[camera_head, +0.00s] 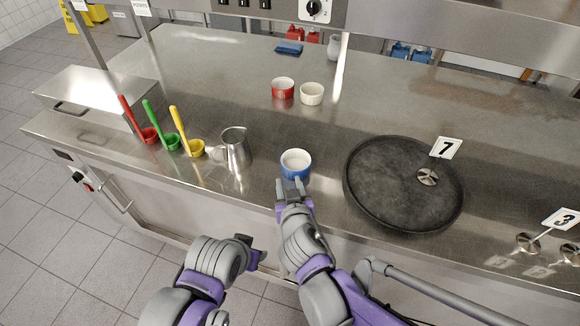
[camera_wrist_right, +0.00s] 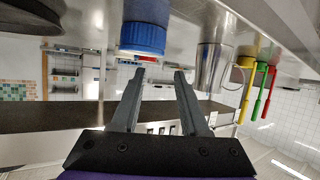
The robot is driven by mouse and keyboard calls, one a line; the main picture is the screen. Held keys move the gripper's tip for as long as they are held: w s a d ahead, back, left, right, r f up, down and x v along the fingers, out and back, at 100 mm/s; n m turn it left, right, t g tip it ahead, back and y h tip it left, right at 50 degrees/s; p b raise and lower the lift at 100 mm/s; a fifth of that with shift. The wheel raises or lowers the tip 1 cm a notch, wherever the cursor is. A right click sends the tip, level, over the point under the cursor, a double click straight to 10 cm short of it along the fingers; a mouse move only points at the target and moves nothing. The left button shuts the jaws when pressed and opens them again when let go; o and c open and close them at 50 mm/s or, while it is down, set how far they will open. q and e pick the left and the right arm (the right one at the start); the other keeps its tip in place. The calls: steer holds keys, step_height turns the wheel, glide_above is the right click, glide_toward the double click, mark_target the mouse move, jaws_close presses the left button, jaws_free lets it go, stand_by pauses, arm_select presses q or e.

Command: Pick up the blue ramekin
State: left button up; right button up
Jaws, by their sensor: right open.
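The blue ramekin (camera_head: 296,165), with a white inside, stands upright on the steel counter near its front edge. My right gripper (camera_head: 290,186) is at its near side, open, with nothing between the fingers. In the right wrist view, which looks upside down, the two spread fingers (camera_wrist_right: 158,74) point toward the blue ramekin (camera_wrist_right: 143,38). The ramekin is just beyond the tips and is not between them. My left gripper (camera_head: 256,259) shows only as a small dark part in front of the counter, and its jaws cannot be made out.
A steel jug (camera_head: 236,149) stands left of the ramekin. Yellow (camera_head: 195,148), green (camera_head: 171,142) and red (camera_head: 149,135) ladles are farther left. A round black tray (camera_head: 385,190) lies close on the right. Red (camera_head: 283,88) and cream (camera_head: 312,94) ramekins stand behind, across clear counter.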

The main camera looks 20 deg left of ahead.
mark_target(283, 166)
steer(key=x, duration=0.5)
steer(key=shift+w, duration=0.1)
steer(key=x, duration=0.5)
steer(key=shift+w+a, duration=0.25)
steer(key=shift+a, duration=0.15)
steer(key=shift+s, duration=0.1)
jaws_close()
steer(key=shift+d, duration=0.1)
stand_by(0.7)
